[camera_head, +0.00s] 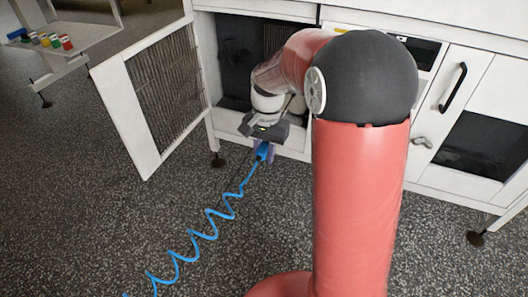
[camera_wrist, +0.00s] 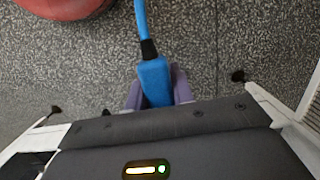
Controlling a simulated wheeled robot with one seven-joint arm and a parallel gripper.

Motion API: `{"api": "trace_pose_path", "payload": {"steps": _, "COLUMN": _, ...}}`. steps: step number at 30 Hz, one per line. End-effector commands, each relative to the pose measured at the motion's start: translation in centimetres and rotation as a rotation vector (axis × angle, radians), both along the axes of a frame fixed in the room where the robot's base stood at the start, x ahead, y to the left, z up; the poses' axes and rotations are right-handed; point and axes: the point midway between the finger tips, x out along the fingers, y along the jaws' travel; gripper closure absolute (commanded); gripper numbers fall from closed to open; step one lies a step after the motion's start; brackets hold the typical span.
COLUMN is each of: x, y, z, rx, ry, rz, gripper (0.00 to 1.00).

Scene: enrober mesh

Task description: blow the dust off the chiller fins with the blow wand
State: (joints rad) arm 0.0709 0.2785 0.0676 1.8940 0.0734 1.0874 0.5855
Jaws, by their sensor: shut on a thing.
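My gripper (camera_head: 264,148) is shut on the blue blow wand (camera_head: 263,151) in front of the open chiller compartment. In the wrist view the wand's blue body (camera_wrist: 154,80) sits between the two purple-grey fingers of my gripper (camera_wrist: 156,88). A coiled blue hose (camera_head: 205,232) runs from the wand down to the lower left. The wand's nozzle is hidden. The chiller fins (camera_head: 278,38) show as dark upright lines at the back of the compartment, partly covered by my arm. Dust on them cannot be made out.
A white-framed mesh door (camera_head: 163,88) stands open at the left of the compartment. A closed cabinet door with a black handle (camera_head: 453,88) is at the right. A white stand (camera_head: 70,42) with small coloured items is at far left. The speckled floor in front is mostly free.

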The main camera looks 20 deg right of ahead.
Motion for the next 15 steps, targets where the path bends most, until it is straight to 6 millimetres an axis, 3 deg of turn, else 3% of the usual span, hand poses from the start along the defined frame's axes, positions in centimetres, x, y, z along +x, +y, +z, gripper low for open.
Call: {"api": "trace_pose_path", "payload": {"steps": 15, "x": 1.0, "y": 1.4, "z": 0.1, "rx": 0.0, "ry": 0.0, "rz": 0.002, "gripper": 1.0}}
